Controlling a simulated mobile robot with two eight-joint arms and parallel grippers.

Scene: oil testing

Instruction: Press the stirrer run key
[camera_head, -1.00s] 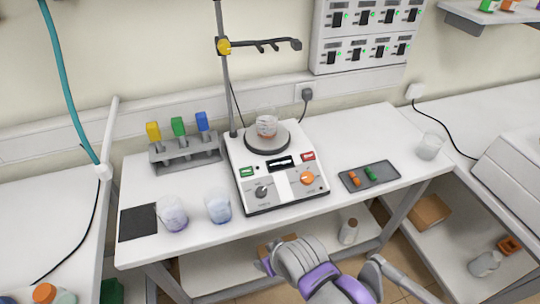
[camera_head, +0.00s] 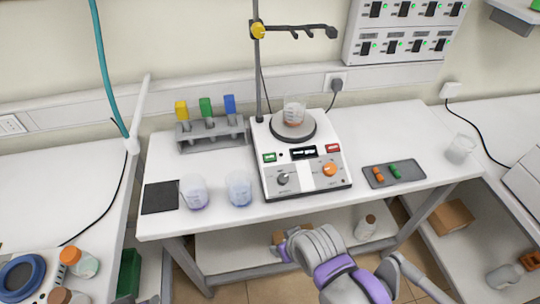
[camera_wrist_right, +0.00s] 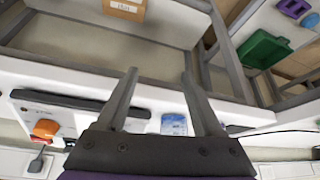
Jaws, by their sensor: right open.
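The stirrer (camera_head: 300,184) is a white box on the middle table, with a round grey plate (camera_head: 292,127) bearing a glass beaker (camera_head: 294,110). Its sloped front has a green key (camera_head: 269,157) at left, a red key (camera_head: 333,148) at right, a dark display, a grey knob and an orange knob (camera_head: 330,170). Key labels are too small to read. My right arm ends in front of the table, below the stirrer. In the right wrist view my right gripper (camera_wrist_right: 160,72) is open and empty, apart from the stirrer, whose orange knob shows at left. My left gripper is not visible.
A purple-tinted beaker (camera_head: 194,192) and a blue-tinted beaker (camera_head: 239,188) stand left of the stirrer, beside a black pad (camera_head: 160,197). A rack (camera_head: 212,135) stands behind. A dark tray (camera_head: 408,175) lies right. The stand's clamp (camera_head: 300,30) overhangs the plate.

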